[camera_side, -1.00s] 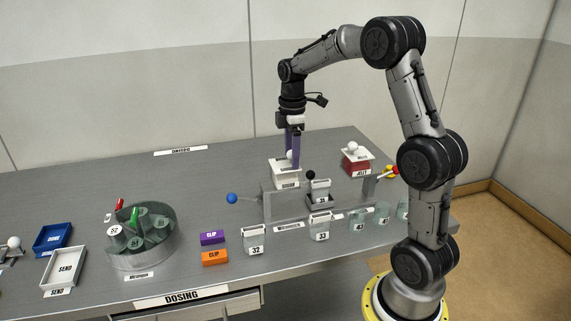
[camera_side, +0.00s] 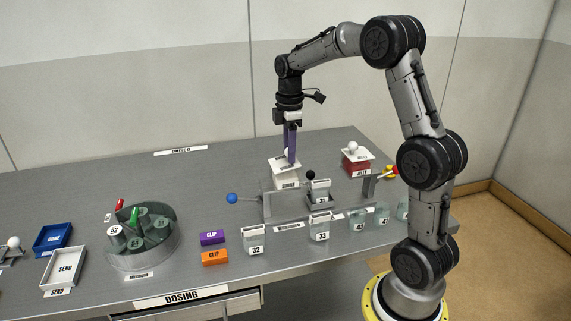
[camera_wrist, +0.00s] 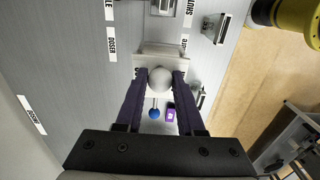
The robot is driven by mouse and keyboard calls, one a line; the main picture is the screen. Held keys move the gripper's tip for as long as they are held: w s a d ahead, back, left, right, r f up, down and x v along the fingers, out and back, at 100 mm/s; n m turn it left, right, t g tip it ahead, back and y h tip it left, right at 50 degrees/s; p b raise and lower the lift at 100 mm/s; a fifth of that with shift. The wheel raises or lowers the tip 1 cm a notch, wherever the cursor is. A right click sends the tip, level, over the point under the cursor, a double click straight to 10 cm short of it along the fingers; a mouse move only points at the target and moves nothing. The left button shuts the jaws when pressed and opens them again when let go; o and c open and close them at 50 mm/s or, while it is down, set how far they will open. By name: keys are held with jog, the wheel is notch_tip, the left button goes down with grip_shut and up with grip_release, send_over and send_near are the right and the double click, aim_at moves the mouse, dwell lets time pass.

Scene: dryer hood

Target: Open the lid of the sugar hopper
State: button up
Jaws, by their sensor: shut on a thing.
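The sugar hopper (camera_side: 286,182) is a white box at the back of the dosing stand, its small front label unreadable. Its pale lid (camera_side: 276,165) sits on top, with no clear gap seen beneath. My gripper (camera_side: 290,160) points straight down over the lid. Its purple fingers are shut on the lid's round white knob (camera_wrist: 160,80), which shows between the fingertips in the wrist view. In the side view the fingers hide most of the knob.
A red hopper (camera_side: 356,166) with a white-knobbed lid stands to the right. A blue ball-ended lever (camera_side: 232,198) sticks out left of the grey stand (camera_side: 285,208). A black-knobbed part (camera_side: 311,176) is close in front.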

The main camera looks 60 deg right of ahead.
jog(key=shift+w+a+r, duration=0.1)
jog(key=shift+r, duration=0.05)
jog(key=shift+w+a+r, duration=0.25)
jog(key=shift+w+r, duration=0.05)
jog(key=shift+r, duration=0.05)
dwell(0.4)
jog(key=shift+w+a+r, duration=0.3)
jog(key=shift+w+a, duration=0.05)
jog(key=shift+a, duration=0.05)
jog(key=shift+w+a+r, duration=0.25)
jog(key=shift+w+a, duration=0.15)
jog(key=shift+w, duration=0.05)
jog(key=shift+a, duration=0.1)
dwell(0.4)
jog(key=shift+w+a+r, duration=0.1)
jog(key=shift+w+a, duration=0.25)
jog(key=shift+w, duration=0.05)
jog(key=shift+c, duration=0.2)
